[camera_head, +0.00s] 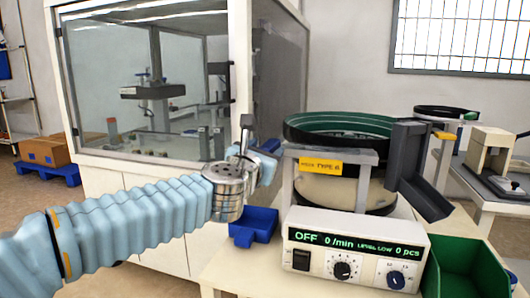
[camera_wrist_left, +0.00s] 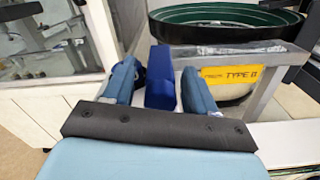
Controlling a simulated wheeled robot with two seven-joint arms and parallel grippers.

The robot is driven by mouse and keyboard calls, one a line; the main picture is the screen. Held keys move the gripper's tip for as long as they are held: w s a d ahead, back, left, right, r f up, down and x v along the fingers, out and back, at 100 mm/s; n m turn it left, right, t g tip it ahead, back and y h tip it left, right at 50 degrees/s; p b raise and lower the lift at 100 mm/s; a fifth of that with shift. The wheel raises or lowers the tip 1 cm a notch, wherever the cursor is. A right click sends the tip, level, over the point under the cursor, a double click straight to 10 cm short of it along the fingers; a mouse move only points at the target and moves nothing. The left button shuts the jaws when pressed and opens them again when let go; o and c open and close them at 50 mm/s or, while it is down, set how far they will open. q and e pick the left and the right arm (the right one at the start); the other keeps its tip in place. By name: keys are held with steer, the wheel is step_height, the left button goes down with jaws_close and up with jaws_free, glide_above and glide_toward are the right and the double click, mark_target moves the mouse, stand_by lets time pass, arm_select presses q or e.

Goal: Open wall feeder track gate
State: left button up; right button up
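The bowl feeder marked "TYPE B" (camera_head: 330,163) stands on the white bench, and its yellow label (camera_wrist_left: 229,76) fills the right of the left wrist view. My left gripper (camera_head: 262,165) is just left of this feeder, beside the glass cabinet's corner. In the left wrist view its two blue fingers (camera_wrist_left: 160,88) are apart, with a dark blue block (camera_wrist_left: 160,70) showing between them and gaps at both sides. I cannot tell whether this block is the gate. A dark grey chute (camera_head: 412,165) slopes down at the feeder's right. My right gripper is not in view.
A control box (camera_head: 352,250) reading "OFF" sits in front of the feeder. A blue bin (camera_head: 254,226) is below my left gripper, and a green bin (camera_head: 465,265) is at the right. The glass cabinet (camera_head: 150,90) stands close on the left.

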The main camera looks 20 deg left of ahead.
arm_select(q)
steer(key=s, duration=1.3)
steer(key=shift+s+a, duration=0.25)
steer(key=shift+s, duration=0.15)
